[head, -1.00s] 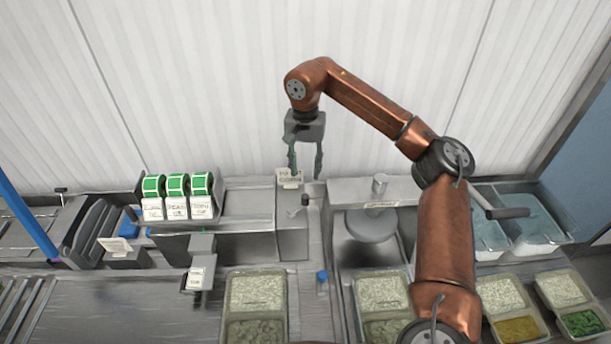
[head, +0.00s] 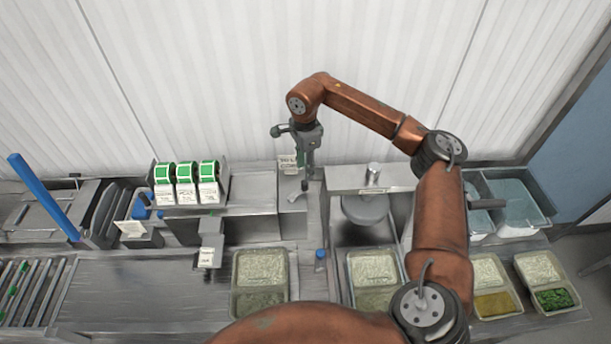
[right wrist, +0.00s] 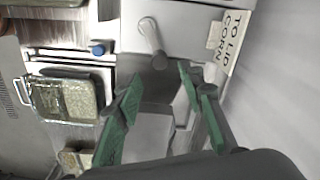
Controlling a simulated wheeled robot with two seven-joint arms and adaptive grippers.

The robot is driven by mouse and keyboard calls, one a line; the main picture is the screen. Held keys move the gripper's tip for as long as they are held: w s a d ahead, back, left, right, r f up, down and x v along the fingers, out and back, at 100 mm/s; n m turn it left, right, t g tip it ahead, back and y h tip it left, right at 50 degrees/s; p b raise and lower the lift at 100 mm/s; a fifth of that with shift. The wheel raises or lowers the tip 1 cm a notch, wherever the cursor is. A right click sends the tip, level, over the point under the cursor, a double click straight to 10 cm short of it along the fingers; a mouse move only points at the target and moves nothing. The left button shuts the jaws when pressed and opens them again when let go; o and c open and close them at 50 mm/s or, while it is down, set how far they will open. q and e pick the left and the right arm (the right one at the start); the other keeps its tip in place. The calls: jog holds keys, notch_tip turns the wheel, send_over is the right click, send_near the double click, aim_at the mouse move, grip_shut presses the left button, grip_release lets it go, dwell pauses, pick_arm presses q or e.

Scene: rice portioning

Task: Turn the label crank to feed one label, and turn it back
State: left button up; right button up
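The label crank (head: 304,186) is a small grey lever with a rounded knob on a steel box, right of the label rolls. In the right wrist view the crank (right wrist: 152,36) shows ahead of the fingertips, with nothing gripping it. My right gripper (head: 306,169) is above and just behind the crank in the head view. In the right wrist view my right gripper (right wrist: 160,82) has its green fingers apart and empty. Three green-and-white label rolls (head: 187,174) stand in a row on the left, with white strips hanging. My left gripper is out of view.
A "TO LID CORN" card (head: 287,165) stands behind the crank. A rice tray (head: 260,306) and a blue-capped item (head: 320,258) are in front. A round steel bowl (head: 365,209) is right of the crank. Filled trays (head: 541,270) stand at front right.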

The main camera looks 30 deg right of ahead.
aim_at(305, 182)
jog(key=shift+f+p, duration=1)
jog(key=shift+f, duration=2.9)
jog(key=shift+c, duration=0.2)
grip_shut()
